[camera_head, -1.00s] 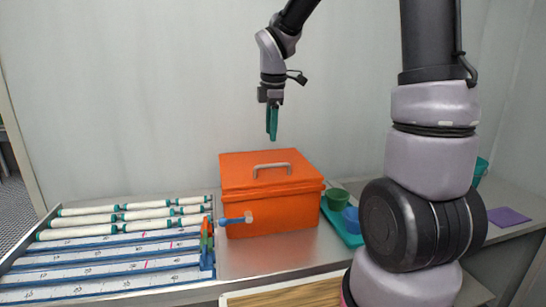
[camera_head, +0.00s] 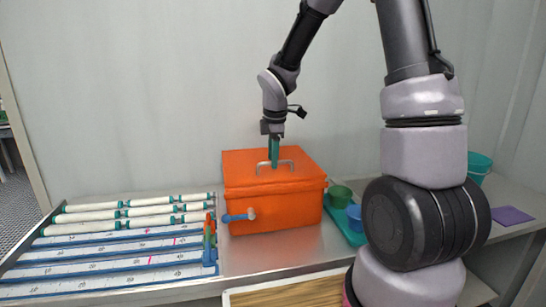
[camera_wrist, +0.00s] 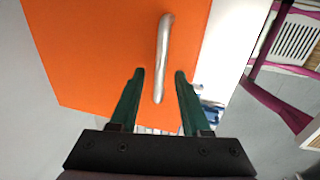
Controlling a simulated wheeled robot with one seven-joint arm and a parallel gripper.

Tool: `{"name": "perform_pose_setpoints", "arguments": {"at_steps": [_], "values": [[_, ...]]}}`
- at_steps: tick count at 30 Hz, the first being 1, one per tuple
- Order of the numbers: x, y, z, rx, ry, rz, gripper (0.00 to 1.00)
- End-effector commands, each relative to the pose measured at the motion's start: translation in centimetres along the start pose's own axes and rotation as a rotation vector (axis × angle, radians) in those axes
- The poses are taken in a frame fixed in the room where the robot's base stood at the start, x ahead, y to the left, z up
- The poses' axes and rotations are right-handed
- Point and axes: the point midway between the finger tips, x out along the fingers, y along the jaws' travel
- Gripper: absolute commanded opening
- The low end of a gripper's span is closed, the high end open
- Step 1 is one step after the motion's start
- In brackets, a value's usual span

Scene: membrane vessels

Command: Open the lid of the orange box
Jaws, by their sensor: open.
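The orange box (camera_head: 275,208) stands on the metal bench with its lid (camera_head: 240,165) shut. A grey metal handle (camera_head: 288,162) arches over the top of the lid. My gripper (camera_head: 274,163) points down at the handle in the head view. In the wrist view, my gripper (camera_wrist: 158,75) is open, its two green fingers on either side of the near end of the handle (camera_wrist: 163,55), with nothing gripped. The orange lid (camera_wrist: 100,50) fills much of that view. Whether a finger touches the handle or lid cannot be told.
A rack of white tubes (camera_head: 130,215) lies left of the box. A blue item with a round knob (camera_head: 240,216) is at the box's front left. A green cup (camera_head: 340,195) and a blue cup (camera_head: 354,217) stand on a teal tray at the right. A purple pad (camera_head: 510,215) lies farther right.

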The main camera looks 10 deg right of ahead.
Motion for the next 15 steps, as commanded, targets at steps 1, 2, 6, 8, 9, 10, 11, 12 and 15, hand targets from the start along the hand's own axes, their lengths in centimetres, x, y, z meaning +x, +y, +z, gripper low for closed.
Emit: {"name": "perform_pose_setpoints", "arguments": {"at_steps": [1,2,6,8,9,10,11,12,15], "values": [[-0.01,0.00,0.01,0.000,0.000,0.000,0.36],[-0.01,0.00,0.01,0.000,0.000,0.000,0.24],[-0.02,0.00,0.01,0.001,0.000,0.000,0.00],[-0.02,-0.01,0.01,0.001,0.000,0.000,0.00],[-0.02,-0.01,0.01,0.001,0.000,0.000,0.00],[-0.03,-0.01,0.01,0.001,0.000,0.000,0.00],[-0.03,-0.01,0.01,0.001,0.000,-0.001,0.00],[-0.03,-0.02,0.01,0.001,0.000,-0.001,0.00],[-0.03,-0.02,0.02,0.001,0.000,-0.001,0.00]]}}
